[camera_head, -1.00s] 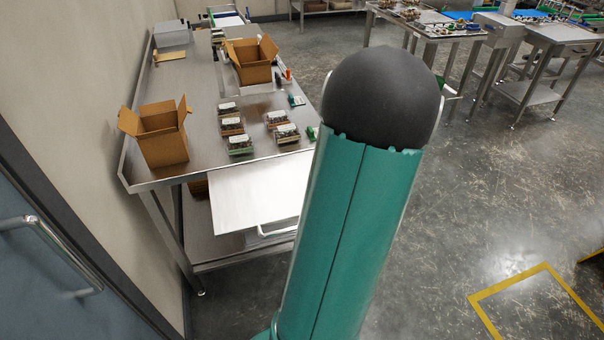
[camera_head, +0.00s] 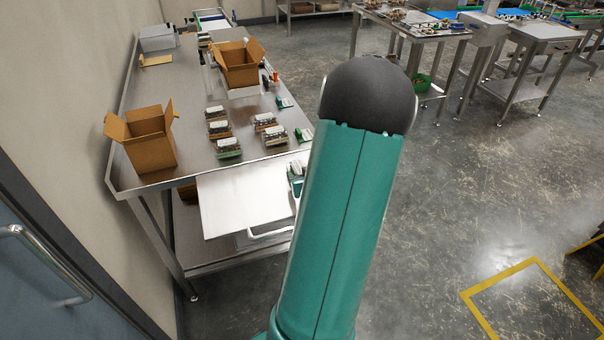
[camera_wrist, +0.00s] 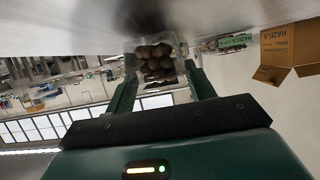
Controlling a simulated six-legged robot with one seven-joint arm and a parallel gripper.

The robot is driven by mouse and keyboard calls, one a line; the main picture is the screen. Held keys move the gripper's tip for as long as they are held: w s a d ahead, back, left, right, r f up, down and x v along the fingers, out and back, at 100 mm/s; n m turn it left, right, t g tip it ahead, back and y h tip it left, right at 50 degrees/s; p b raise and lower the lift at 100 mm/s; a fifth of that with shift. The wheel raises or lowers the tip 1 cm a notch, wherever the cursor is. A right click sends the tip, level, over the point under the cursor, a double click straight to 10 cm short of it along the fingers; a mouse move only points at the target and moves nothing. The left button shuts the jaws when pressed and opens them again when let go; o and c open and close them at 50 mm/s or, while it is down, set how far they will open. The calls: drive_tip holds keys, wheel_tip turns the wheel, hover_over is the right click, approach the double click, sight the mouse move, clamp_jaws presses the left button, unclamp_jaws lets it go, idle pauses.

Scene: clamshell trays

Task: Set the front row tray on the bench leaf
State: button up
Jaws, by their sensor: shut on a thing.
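My gripper shows in the wrist view (camera_wrist: 155,85), its two green fingers shut on a clear clamshell tray (camera_wrist: 157,62) of round brown nuts. The wrist picture is upside down. The tray is close to a pale metal surface, with a dark reflection or shadow beside it; I cannot tell whether they touch. In the head view the bench leaf (camera_head: 235,205) is the bright flat panel at the bench's near end. A green and white part, probably my gripper (camera_head: 296,182), shows at the leaf's right edge, partly behind my arm. The held tray is not clear there.
Several filled trays (camera_head: 228,147) stand in rows on the steel bench (camera_head: 190,90). Open cardboard boxes stand at the bench's left (camera_head: 150,150) and back (camera_head: 238,68). A white handle (camera_head: 268,233) is at the leaf's front edge. The leaf's visible top is bare.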

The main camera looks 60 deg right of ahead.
drive_tip(key=shift+f, duration=0.1)
drive_tip(key=o, duration=1)
drive_tip(key=shift+d, duration=0.1)
